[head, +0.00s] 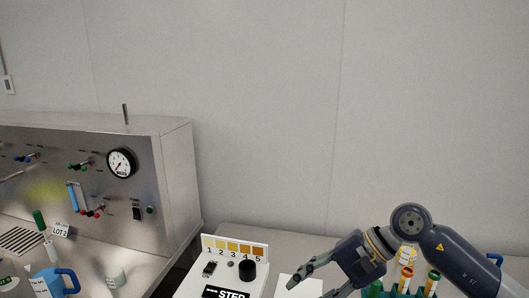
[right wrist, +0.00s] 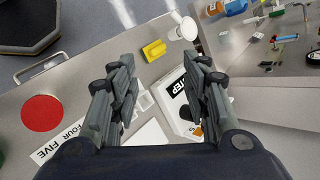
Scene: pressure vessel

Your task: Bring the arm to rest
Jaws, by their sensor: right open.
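My right gripper (head: 309,289) hangs from my arm at the lower right of the head view, near the white STEP box (head: 222,284). In the right wrist view the two fingers of this gripper (right wrist: 154,78) stand well apart. Nothing is held between them; bench surface and small items show beyond the gap. My left gripper is in neither view.
Behind my right gripper stand tubes with orange and green caps (head: 407,273). A steel panel with a gauge (head: 121,163) stands at left, with a blue jug (head: 46,284) before it. A yellow block (right wrist: 154,50) and red disc (right wrist: 42,113) lie on the bench.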

